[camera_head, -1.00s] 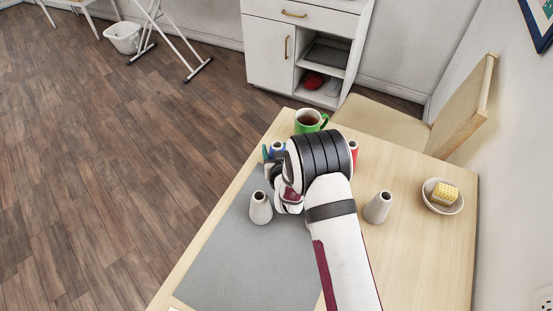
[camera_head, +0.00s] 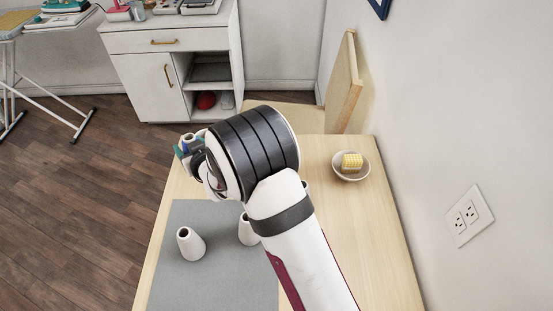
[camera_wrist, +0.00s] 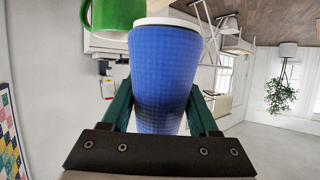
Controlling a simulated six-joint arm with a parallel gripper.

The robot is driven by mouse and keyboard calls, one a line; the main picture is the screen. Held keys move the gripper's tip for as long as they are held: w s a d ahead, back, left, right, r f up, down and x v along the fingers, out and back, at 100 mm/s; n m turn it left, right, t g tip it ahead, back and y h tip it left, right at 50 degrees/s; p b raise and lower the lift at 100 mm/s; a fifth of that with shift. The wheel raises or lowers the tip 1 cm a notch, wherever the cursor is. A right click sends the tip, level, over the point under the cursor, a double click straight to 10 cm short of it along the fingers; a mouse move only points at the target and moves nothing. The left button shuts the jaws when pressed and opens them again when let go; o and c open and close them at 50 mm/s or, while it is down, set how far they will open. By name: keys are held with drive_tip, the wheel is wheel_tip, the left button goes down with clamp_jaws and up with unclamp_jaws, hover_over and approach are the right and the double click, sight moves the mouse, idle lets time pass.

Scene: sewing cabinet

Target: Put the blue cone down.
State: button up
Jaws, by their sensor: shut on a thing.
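The blue cone (camera_wrist: 163,75) fills the middle of the wrist view, with its pale rim toward the top of the picture. My gripper (camera_wrist: 160,108) is shut on it, with one dark green finger on each side. In the head view my gripper (camera_head: 186,149) is near the far left part of the table (camera_head: 350,230), and my arm hides most of the cone there. I cannot tell from these views whether the cone's base touches anything.
On the grey mat (camera_head: 220,285) stand a white cone (camera_head: 190,245) and another (camera_head: 248,231) partly behind my arm. A green mug (camera_wrist: 113,14) shows beside the blue cone in the wrist view. A bowl (camera_head: 350,176) holds a yellow block.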

drive_tip(key=w+d+r, duration=0.1)
drive_tip(key=w+d, duration=0.3)
drive_tip(key=d, duration=0.5)
drive_tip(key=w+d+r, duration=0.1)
drive_tip(key=w+d, duration=0.3)
drive_tip(key=d, duration=0.5)
drive_tip(key=s+d+f, duration=0.1)
drive_tip(key=d, duration=0.8)
drive_tip(key=s+d+f, duration=0.1)
drive_tip(key=s+d, duration=0.1)
drive_tip(key=d, duration=0.8)
drive_tip(key=shift+n+y, duration=0.4)
drive_tip(key=w+a+f, duration=0.1)
drive_tip(key=a+f, duration=0.1)
drive_tip(key=a, duration=0.1)
drive_tip(key=w+a+f, duration=0.2)
drive_tip(key=a, duration=0.1)
drive_tip(key=w+a+f, duration=0.2)
drive_tip(key=a, duration=0.2)
drive_tip(key=shift+w+f, duration=0.15)
drive_tip(key=shift+f, duration=0.15)
drive_tip(key=f, duration=0.4)
drive_tip(key=shift+a, duration=0.2)
drive_tip(key=shift+f, duration=0.2)
drive_tip(key=o, duration=1.4)
drive_tip(key=shift+r, duration=0.15)
